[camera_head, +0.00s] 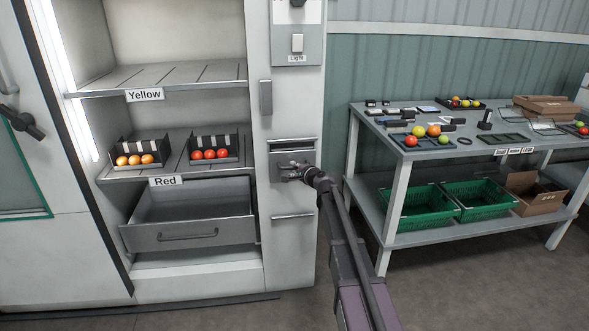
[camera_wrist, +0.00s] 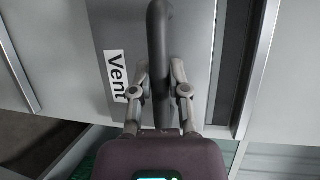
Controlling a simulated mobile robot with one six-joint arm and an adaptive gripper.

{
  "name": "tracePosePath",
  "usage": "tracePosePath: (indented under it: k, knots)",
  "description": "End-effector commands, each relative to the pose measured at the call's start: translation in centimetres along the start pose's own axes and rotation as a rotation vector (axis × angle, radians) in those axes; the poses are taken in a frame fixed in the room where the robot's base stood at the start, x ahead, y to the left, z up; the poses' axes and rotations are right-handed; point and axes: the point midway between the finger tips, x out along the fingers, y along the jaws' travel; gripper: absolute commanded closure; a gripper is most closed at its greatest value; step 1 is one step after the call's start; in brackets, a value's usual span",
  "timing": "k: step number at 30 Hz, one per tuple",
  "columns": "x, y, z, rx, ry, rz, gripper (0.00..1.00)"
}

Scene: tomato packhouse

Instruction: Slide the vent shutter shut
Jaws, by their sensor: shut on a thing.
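The vent shutter (camera_head: 280,196) is a flat grey panel on the white cabinet column, between an upper rail (camera_head: 292,142) and a lower rail (camera_head: 292,215). A narrow dark strip shows between the panel and the upper rail. In the wrist view the shutter (camera_wrist: 195,40) has a "Vent" label (camera_wrist: 117,76) and a dark bar handle (camera_wrist: 158,40). The dark strip shows along the panel's right side there. My gripper (camera_head: 297,171) is at the shutter's front. In the wrist view my gripper (camera_wrist: 160,72) has one finger on each side of the handle, shut on it.
A light switch (camera_head: 297,43) and a grey handle (camera_head: 265,97) are above the shutter. A partly open drawer (camera_head: 188,237) and shelves with tomato crates are at left. A table (camera_head: 385,130) with tomatoes and green crates (camera_head: 420,208) stands at right. Floor between is clear.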

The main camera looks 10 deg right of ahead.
Motion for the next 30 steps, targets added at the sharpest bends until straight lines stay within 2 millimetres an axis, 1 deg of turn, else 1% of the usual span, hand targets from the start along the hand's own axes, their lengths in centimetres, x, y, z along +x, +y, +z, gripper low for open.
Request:
tracePosePath:
  k: [1, 10, 14, 24, 25, 26, 27, 28, 30]
  knots:
    - [0.0, -1.0, 0.0, 0.001, 0.001, -0.002, 1.00]
    - [-0.5, -3.4, 0.2, 0.001, 0.002, -0.002, 1.00]
    - [-0.5, -3.8, 0.2, 0.002, 0.002, -0.002, 1.00]
    - [-0.4, -3.9, 0.1, 0.005, 0.004, -0.005, 1.00]
    - [-0.4, -3.9, 0.1, 0.005, 0.004, -0.005, 0.70]
    - [-0.4, -3.9, 0.1, 0.005, 0.004, -0.005, 0.61]
    - [-0.4, -3.9, 0.1, 0.004, 0.003, -0.004, 0.49]
    - [-0.4, -3.9, 0.1, 0.004, 0.003, -0.004, 0.43]
    - [-0.5, -3.8, 0.2, 0.003, 0.003, -0.003, 0.43]
